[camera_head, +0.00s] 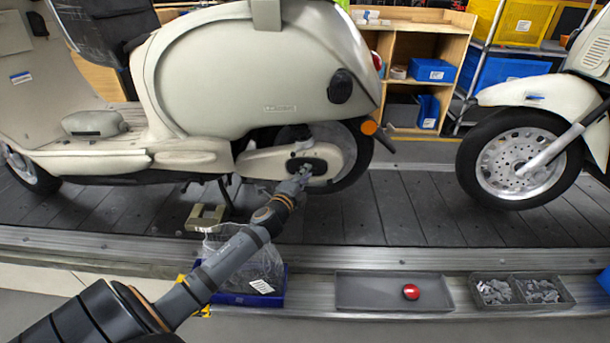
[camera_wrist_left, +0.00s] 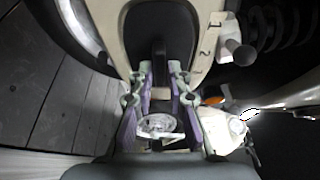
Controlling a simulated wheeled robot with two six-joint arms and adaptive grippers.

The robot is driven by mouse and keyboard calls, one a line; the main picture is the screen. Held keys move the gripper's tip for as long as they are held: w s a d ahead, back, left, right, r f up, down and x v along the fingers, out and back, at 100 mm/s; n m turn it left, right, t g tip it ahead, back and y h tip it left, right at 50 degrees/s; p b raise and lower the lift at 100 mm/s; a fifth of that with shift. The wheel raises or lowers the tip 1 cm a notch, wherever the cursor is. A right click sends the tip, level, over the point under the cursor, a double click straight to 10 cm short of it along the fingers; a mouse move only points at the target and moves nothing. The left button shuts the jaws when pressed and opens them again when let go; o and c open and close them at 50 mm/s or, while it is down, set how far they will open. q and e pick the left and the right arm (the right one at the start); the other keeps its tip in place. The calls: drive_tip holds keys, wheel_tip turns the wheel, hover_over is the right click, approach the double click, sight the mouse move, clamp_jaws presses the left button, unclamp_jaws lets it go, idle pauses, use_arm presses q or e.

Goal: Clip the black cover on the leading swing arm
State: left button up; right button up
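The cream swing arm (camera_head: 260,163) of the left scooter reaches to its rear wheel, and also shows in the left wrist view (camera_wrist_left: 208,15). The black cover (camera_head: 318,166) is a dark oval at the arm's rear part. In the left wrist view the cover (camera_wrist_left: 160,22) lies within the outline of the cream arm, with a dark tab standing out from it. My left gripper (camera_head: 301,172) is at the cover, its fingers closed on both sides of that tab. I cannot tell whether the cover is fully seated. My right gripper is out of view.
A second scooter's wheel (camera_head: 515,155) stands at the right on the slat conveyor (camera_head: 420,210). Along the front edge are a blue bin (camera_head: 240,299) with a clear bag, a grey tray (camera_head: 370,290) with a red button, and a tray of small grey parts (camera_head: 522,291).

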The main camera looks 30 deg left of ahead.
use_arm(q)
drive_tip(key=o, duration=0.3)
drive_tip(key=s+d, duration=0.2)
drive_tip(key=s, duration=1)
drive_tip(key=shift+w, duration=0.1)
